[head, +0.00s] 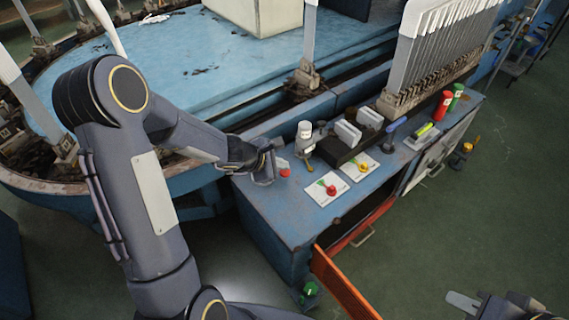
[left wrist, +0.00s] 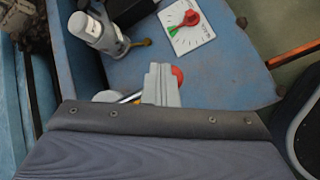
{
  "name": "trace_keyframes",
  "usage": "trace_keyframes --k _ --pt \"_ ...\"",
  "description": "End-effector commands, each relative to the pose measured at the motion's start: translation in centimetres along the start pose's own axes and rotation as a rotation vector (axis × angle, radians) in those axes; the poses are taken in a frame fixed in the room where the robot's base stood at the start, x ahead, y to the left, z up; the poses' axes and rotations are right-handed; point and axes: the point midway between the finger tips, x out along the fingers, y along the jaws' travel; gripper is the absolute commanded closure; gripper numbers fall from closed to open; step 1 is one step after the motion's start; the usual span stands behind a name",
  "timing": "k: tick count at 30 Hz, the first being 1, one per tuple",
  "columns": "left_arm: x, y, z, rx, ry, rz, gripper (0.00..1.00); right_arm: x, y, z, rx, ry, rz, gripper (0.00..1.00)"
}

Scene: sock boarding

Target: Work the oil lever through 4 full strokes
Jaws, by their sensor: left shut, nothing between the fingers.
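The oil unit (head: 304,138), a white-capped grey bottle body, stands on the near left part of the blue bench. It also shows at the upper left of the left wrist view (left wrist: 90,28). A short lever with a dark yellow tip (left wrist: 145,43) sticks out from its base. My left gripper (head: 272,166) is shut and empty, low over the bench corner, left of the oil unit and apart from it. Its closed fingers (left wrist: 160,85) partly cover a red button (head: 285,172). My right gripper (head: 462,302) is at the lower right, over the floor, partly cut off by the frame.
Two white dial cards with a red knob (head: 331,190) and a yellow-and-red knob (head: 362,168) lie in front of a black block (head: 345,150). An orange door (head: 340,284) hangs open below the bench. Upright boards (head: 440,50) stand behind.

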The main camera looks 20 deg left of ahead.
Motion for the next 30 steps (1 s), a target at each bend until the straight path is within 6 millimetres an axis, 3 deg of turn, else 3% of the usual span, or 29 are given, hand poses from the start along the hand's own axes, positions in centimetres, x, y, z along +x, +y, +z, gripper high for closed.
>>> trace_keyframes --k 30 --pt "0.78 -0.62 -0.56 0.001 0.0 -0.001 1.0 1.07 0.49 0.54 0.0 0.0 0.0 0.72"
